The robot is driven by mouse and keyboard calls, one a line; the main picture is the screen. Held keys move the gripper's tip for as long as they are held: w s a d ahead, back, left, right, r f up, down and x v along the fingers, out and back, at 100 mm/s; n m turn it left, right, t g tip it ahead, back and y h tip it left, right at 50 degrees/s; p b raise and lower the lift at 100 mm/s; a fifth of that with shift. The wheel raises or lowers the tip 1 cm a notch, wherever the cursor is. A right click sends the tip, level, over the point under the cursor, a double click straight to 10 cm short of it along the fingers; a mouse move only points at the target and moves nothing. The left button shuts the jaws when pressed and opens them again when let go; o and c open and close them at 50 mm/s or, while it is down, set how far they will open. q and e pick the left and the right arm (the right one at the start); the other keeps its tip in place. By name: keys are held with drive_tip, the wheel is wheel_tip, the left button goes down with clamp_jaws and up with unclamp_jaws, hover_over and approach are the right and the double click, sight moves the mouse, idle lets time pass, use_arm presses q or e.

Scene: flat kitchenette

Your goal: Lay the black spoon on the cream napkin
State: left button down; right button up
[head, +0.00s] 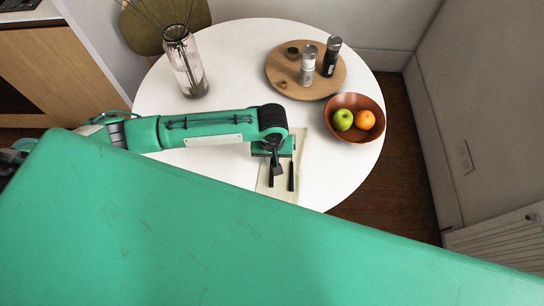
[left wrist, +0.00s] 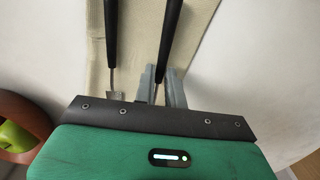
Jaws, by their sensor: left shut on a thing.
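The cream napkin (head: 301,152) lies near the front edge of the white table; in the left wrist view the napkin (left wrist: 72,40) runs up from beneath my gripper. My left gripper (head: 275,170) is over it, its fingers (left wrist: 160,84) shut on a black-handled piece that I take for the black spoon (left wrist: 170,38). Its handle is over the napkin; its far end is hidden by the gripper. I cannot tell whether it touches the cloth. A second black-handled utensil (head: 291,177) with a metal end lies beside it on the napkin. My right gripper is not in view.
A brown bowl (head: 341,101) with a green apple and an orange stands right of the napkin. A round wooden board (head: 283,76) with shakers is at the back. A glass vase (head: 185,62) stands back left. The table's front edge is close.

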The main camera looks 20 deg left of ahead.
sight(272, 161)
use_arm(q)
drive_tip(key=shift+f, duration=0.25)
drive_tip(key=shift+s+f, duration=0.15)
drive_tip(key=shift+f, duration=0.2)
drive_tip(key=c, duration=1.5)
unclamp_jaws()
drive_tip(key=shift+f, duration=0.15)
drive_tip(key=shift+o, duration=0.2)
drive_tip(key=shift+s, duration=0.1)
drive_tip(key=shift+a, duration=0.1)
drive_tip(key=shift+r, duration=0.4)
wheel_tip(272, 161, up, 13)
drive_tip(key=shift+w+b, duration=0.25)
drive_tip(key=shift+b, duration=0.15)
drive_tip(key=shift+f, duration=0.15)
